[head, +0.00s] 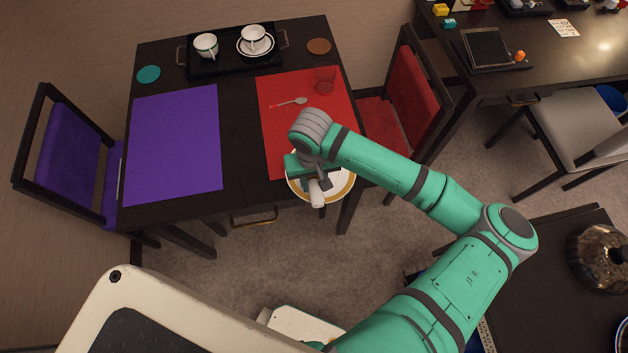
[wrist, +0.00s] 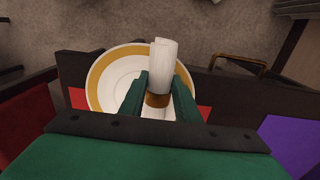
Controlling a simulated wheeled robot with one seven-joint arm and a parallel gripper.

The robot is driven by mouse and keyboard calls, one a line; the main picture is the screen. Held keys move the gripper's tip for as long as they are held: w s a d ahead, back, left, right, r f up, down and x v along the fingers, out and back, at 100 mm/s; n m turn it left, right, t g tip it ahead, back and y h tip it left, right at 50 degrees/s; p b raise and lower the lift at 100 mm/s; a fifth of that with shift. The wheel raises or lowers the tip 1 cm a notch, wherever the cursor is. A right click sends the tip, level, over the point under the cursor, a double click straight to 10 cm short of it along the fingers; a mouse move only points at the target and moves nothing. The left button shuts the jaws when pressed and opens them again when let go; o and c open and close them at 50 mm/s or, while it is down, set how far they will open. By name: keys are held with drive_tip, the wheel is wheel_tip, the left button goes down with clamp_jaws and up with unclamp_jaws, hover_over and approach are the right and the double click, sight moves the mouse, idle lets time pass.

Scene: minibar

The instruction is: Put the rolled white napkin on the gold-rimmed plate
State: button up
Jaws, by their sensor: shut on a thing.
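The rolled white napkin (wrist: 168,65) has a gold-brown band around it. My gripper (wrist: 160,98) is shut on the napkin near that band. The gold-rimmed plate (wrist: 97,78) lies below and behind the napkin in the wrist view, at the near edge of the table. In the head view the napkin (head: 317,193) shows over the plate (head: 345,187), and my gripper (head: 315,180) covers part of the plate. I cannot tell whether the napkin touches the plate.
The plate overlaps the red placemat (head: 285,125), which also holds a spoon (head: 288,102) and a clear glass (head: 325,80). A purple placemat (head: 175,140) lies to the left. A black tray (head: 205,70) with two cups stands at the back. A red chair (head: 410,85) is at the right.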

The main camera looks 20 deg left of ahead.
drive_tip(key=shift+f, duration=0.45)
drive_tip(key=o, duration=1)
drive_tip(key=shift+o, duration=0.2)
drive_tip(key=shift+w, duration=0.1)
